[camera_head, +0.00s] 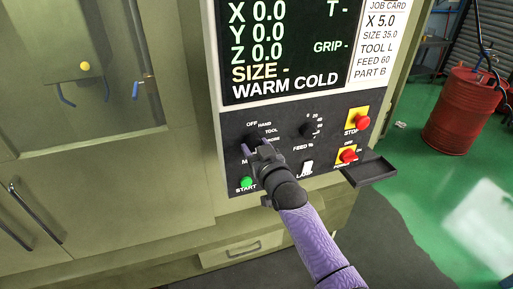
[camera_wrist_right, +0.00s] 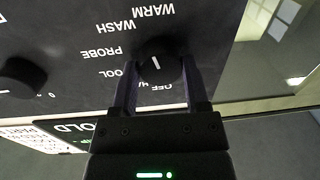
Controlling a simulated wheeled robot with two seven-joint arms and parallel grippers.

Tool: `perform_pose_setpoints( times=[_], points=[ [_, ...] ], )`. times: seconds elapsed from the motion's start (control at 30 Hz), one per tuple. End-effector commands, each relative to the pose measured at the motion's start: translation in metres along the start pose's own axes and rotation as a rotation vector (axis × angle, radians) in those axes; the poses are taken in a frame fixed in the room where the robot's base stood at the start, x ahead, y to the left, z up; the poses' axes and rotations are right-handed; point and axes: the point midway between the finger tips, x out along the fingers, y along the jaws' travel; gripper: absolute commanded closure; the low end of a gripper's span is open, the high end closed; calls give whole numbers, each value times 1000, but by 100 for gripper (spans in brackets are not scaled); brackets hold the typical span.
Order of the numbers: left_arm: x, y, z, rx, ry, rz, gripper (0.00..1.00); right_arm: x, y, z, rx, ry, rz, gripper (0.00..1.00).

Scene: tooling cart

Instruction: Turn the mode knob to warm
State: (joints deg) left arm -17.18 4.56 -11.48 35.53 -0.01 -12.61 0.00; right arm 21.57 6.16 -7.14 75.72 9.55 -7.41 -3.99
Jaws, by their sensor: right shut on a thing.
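The mode knob (camera_wrist_right: 158,62) is a round black dial with a short white pointer line, seen in the right wrist view. The labels WARM, WASH and PROBE run beside it, upside down, and an OFF label lies on the side nearer my gripper. The pointer line stands nearly upright in that view; which label it marks I cannot tell. My right gripper (camera_wrist_right: 160,70) is shut on the knob, one finger on each side. In the head view my right gripper (camera_head: 257,146) reaches the black control panel (camera_head: 235,125) and hides most of the knob. My left gripper is not in view.
The feed knob (camera_head: 306,130) sits right of the mode knob. The green start button (camera_head: 246,183), lamp switch (camera_head: 308,168), and red stop (camera_head: 362,122) and power (camera_head: 347,155) controls are close by. The screen (camera_head: 285,50) reads WARM COLD. A small black tray (camera_head: 369,171) juts out at right.

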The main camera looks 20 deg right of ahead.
Motion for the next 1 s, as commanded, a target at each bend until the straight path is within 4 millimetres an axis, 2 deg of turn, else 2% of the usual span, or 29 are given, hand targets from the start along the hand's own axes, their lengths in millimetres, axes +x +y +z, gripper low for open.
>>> perform_pose_setpoints(
  times=[0.4, 1.0],
  points=[
    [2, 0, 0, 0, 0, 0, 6, 0, 0, 2, 215, 10, -3, 100],
    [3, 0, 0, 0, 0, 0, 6, 0, 0, 2, 263, 12, -4, 100]
  ],
)
